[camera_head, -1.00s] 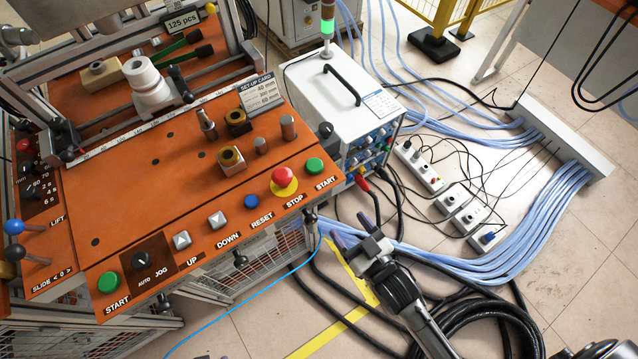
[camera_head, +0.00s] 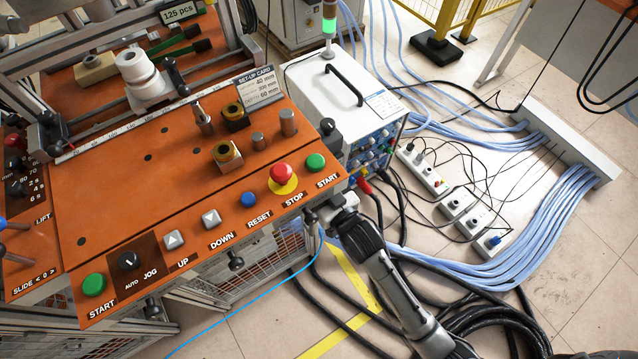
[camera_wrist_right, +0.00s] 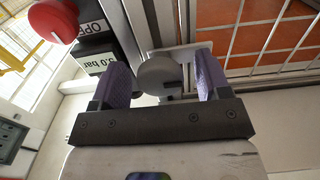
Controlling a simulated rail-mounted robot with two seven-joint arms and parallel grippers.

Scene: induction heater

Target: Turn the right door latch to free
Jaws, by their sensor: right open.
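In the right wrist view, a round grey knob, apparently the right door latch (camera_wrist_right: 160,74), sits on a pale plate. My right gripper (camera_wrist_right: 164,82) is open, with one purple finger pad on each side of the knob. I cannot tell whether the pads touch it. In the head view my right gripper (camera_head: 327,212) is at the right end of the orange panel, just under its front edge. It hides the latch there. My left gripper is not in view.
The orange control panel (camera_head: 130,215) has a red stop button (camera_head: 281,174) above my right gripper. Mesh (camera_head: 262,258) lies below it. A white power unit (camera_head: 335,95) stands behind. Hoses and cables cover the floor to the right. A red knob (camera_wrist_right: 55,18) shows in the wrist view.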

